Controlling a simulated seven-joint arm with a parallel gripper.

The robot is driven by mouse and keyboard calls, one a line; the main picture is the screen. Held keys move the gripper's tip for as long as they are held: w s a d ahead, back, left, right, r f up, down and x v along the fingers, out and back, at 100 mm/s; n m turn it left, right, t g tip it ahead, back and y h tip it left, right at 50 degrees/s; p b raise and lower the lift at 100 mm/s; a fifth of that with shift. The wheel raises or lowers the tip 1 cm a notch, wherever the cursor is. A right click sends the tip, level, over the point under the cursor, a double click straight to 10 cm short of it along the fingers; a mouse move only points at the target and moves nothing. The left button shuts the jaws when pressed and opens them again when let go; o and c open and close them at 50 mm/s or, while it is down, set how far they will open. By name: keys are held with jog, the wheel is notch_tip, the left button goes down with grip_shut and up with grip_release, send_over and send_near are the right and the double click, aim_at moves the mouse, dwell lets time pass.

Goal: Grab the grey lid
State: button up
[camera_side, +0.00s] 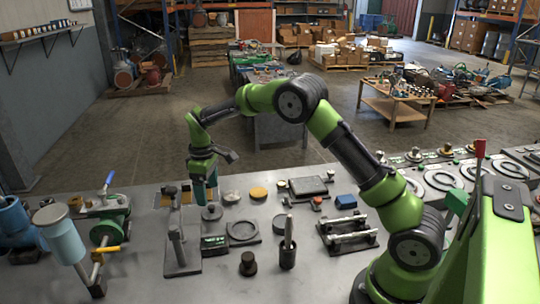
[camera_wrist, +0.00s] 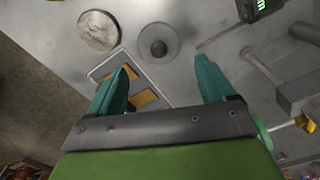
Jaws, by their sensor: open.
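The grey lid (camera_side: 212,213), a dark round disc with a small knob on top, lies flat on the grey bench in the side view. In the wrist view the lid (camera_wrist: 159,34) is at the top centre, just beyond the fingertips and roughly in line with the gap between them. My gripper (camera_side: 206,198) points down just behind the lid in the side view. Its two teal fingers (camera_wrist: 163,76) are apart with nothing between them. The lid appears unobstructed in the wrist view.
A mottled pale disc (camera_wrist: 99,30) lies left of the lid, near a tray with yellow pieces (camera_wrist: 144,98). A grey upright stand (camera_side: 178,248) and a box with a green display (camera_side: 214,242) are close by.

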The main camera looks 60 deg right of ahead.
aim_at(211, 206)
notch_tip(211, 206, down, 7)
jog(key=shift+s+d+r, duration=0.1)
jog(key=shift+s+r, duration=0.05)
dwell(0.4)
jog(key=c, duration=0.8)
jog(key=shift+r, duration=0.15)
